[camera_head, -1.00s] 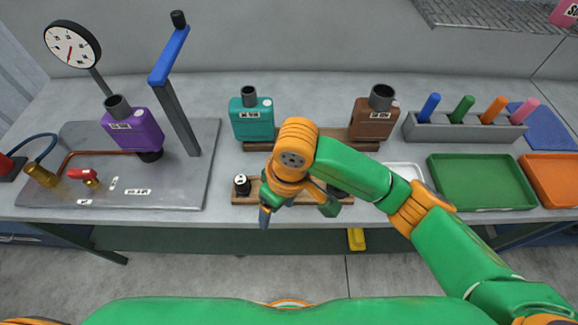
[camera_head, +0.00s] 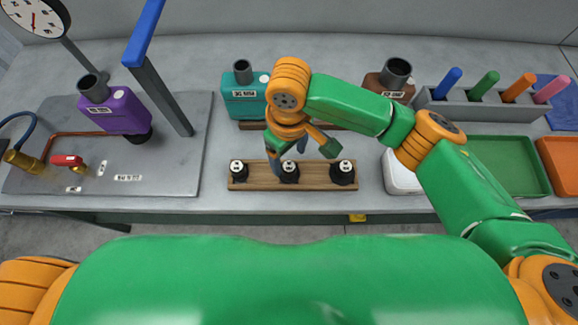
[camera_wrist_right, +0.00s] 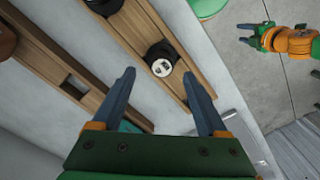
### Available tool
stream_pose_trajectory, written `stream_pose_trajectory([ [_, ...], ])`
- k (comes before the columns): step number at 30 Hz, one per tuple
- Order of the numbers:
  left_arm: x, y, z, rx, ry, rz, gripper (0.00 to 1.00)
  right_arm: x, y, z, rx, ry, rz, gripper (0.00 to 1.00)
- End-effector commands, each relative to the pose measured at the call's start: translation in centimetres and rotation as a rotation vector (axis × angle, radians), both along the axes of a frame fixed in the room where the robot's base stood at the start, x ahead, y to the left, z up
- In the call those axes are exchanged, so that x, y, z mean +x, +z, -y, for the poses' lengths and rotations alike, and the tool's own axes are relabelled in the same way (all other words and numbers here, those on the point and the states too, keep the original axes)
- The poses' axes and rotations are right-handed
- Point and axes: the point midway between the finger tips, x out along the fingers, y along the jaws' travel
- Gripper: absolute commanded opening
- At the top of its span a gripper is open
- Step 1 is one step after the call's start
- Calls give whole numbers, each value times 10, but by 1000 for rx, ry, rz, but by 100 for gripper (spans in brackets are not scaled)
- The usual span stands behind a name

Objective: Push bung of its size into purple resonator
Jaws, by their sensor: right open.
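The purple resonator (camera_head: 115,112), a box with a dark neck on top and a dark pipe end below, is mounted over the grey plate at the left. Three black bungs with pale labelled tops stand in a wooden rack: left bung (camera_head: 238,170), middle bung (camera_head: 289,172) and right bung (camera_head: 343,173). Their label text is too small to read. My right gripper (camera_head: 285,162) is open and empty, close behind the middle bung. In the right wrist view a bung (camera_wrist_right: 161,58) lies beyond and between the spread fingertips, apart from them. My left gripper (camera_wrist_right: 243,34) shows small, over the floor, fingers apart.
The teal resonator (camera_head: 245,102) and brown resonator (camera_head: 387,86) stand on a rear wooden rack. A blue-topped post (camera_head: 160,95) rises right of the purple one.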

Motion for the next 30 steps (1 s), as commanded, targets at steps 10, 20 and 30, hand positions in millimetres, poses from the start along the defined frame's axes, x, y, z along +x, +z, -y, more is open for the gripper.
stream_pose_trajectory([
  [10,0,10,0,0,0,1,50,-1,-43,0,-1,-1,-3,76],
  [20,0,10,0,0,0,0,50,0,-52,0,1,1,1,76],
  [30,0,10,0,0,0,-1,50,0,-52,0,1,1,-1,14],
])
